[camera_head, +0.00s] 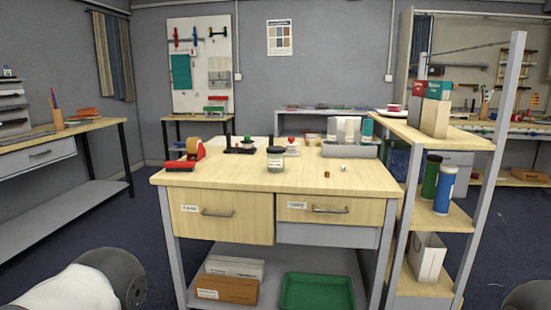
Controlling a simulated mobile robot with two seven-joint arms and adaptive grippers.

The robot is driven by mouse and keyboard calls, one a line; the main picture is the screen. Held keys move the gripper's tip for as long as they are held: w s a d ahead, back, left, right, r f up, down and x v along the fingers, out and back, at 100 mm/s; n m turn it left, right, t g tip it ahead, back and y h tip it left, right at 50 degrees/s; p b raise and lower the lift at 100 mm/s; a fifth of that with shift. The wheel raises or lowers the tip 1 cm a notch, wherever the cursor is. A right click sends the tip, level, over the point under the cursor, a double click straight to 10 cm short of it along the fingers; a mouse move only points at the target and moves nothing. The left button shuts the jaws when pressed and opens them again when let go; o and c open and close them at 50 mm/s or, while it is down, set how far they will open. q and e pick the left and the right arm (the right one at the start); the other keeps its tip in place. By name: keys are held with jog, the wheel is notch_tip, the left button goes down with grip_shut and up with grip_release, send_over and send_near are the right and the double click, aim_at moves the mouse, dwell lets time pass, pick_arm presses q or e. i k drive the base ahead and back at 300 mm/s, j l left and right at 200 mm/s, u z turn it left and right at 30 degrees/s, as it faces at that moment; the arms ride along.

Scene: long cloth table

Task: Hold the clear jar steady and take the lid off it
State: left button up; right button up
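The clear jar (275,163) stands upright near the middle of the wooden-topped workbench, toward the back. Neither of my grippers shows. Only a white and dark part of my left arm is in the lower left corner, and a dark part of mine is at the lower right edge. Both are well apart from the jar.
On the workbench (225,179), a red tape dispenser (189,157) stands left of the jar. A red-topped item (292,147) is close behind it on the right. A small brass piece (327,174) lies to the right. A shelf rack (466,143) stands at right.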

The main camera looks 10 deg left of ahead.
aim_at(276, 163)
jog(key=i+j+z, duration=0.5)
jog(key=j, duration=0.15)
jog(key=j+z, duration=0.25)
jog(key=i+j+z, duration=0.25)
jog(key=j, duration=0.25)
jog(key=j+z, duration=0.25)
jog(key=j, duration=0.15)
